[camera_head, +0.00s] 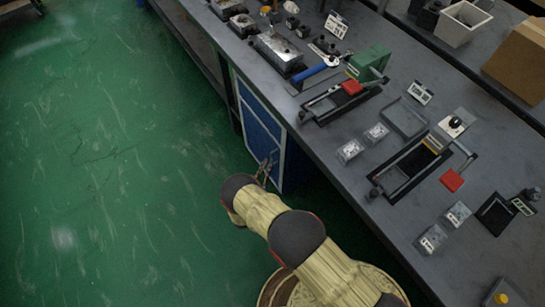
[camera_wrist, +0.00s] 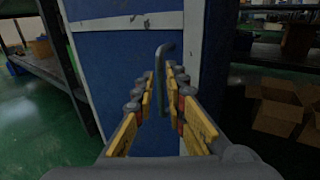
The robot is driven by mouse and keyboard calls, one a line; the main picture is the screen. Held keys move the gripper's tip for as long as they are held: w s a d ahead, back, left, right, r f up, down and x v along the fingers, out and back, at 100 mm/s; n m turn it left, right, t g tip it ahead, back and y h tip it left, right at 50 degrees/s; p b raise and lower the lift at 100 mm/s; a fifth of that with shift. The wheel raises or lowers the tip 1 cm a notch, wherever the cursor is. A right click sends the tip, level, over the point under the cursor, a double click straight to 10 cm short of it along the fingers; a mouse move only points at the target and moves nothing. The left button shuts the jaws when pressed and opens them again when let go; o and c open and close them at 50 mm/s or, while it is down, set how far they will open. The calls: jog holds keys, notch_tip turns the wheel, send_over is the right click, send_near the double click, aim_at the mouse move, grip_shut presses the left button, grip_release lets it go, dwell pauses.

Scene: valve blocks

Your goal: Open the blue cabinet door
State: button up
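The blue cabinet door (camera_head: 257,122) has a white frame and stands under the long workbench in the head view. In the wrist view the blue door (camera_wrist: 112,62) fills the middle and looks closed. Its grey bar handle (camera_wrist: 160,68) stands upright with a bent top. My gripper (camera_wrist: 161,80) is open, with its yellow-padded fingers on either side of the handle. Small gaps seem to show between the handle and the pads. In the head view my gripper (camera_head: 263,172) is at the door's lower right, small and partly hidden by my arm.
The grey workbench (camera_head: 330,165) above and right of the cabinet carries tools, trays and small blocks. Green floor (camera_head: 110,150) lies clear in front of the door. In the wrist view, cardboard boxes (camera_wrist: 275,105) are at the right and a shelf (camera_wrist: 45,68) is at the left.

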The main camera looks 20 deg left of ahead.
jog(key=shift+w+d+b, duration=0.15)
jog(key=shift+w+b, duration=0.15)
jog(key=shift+w, duration=1)
jog(key=shift+w+d+b, duration=0.15)
jog(key=shift+w+b, duration=0.1)
jog(key=shift+w, duration=1)
grip_shut()
jog(key=shift+s, duration=0.1)
